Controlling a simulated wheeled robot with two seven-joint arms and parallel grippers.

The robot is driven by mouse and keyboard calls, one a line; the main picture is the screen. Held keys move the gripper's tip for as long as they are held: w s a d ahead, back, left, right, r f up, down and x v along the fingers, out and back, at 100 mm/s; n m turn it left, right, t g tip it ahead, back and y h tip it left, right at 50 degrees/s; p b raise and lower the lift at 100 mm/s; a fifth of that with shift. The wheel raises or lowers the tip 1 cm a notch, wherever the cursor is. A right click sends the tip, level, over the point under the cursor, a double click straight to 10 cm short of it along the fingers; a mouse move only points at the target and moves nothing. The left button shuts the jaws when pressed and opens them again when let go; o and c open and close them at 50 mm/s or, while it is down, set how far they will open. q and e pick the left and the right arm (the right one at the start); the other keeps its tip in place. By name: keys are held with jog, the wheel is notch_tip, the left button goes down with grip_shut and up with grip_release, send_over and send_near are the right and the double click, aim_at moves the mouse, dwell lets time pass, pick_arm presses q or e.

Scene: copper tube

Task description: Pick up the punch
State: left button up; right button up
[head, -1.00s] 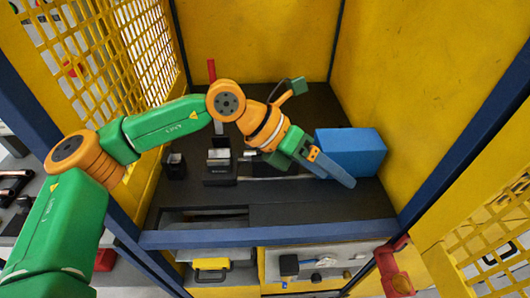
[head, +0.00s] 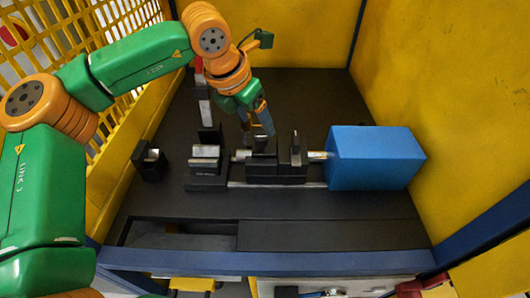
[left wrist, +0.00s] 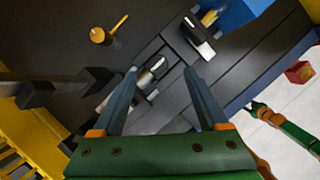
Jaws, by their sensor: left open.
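My left gripper (head: 257,122) is open, its fingers pointing down over the back of the black fixture (head: 277,172). In the left wrist view its two fingers (left wrist: 160,85) stand apart. Between and beyond them lies a short silver cylinder (left wrist: 157,66) at the fixture, and nothing is held. I cannot tell for certain which part is the punch. Silver rod ends show at the fixture in the head view, one on the left (head: 240,156) and one (head: 318,156) meeting the blue box (head: 375,158).
A silver-topped black block (head: 205,160) stands left of the fixture, with a smaller block (head: 150,162) farther left. An orange-yellow knob with a stem (left wrist: 98,35) is on the dark table behind. Yellow walls (head: 450,90) and mesh enclose the table.

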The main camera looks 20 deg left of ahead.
aim_at(262, 136)
pick_arm(q)
jog(key=p+x, duration=0.2)
jog(key=x, duration=0.1)
jog(key=shift+a, duration=0.2)
jog(key=x, duration=0.3)
jog(key=shift+w+p, duration=0.15)
jog(key=shift+p, duration=0.15)
jog(key=shift+s, duration=0.2)
jog(key=shift+c, duration=1.3)
grip_shut()
jog(key=shift+w+r, duration=0.1)
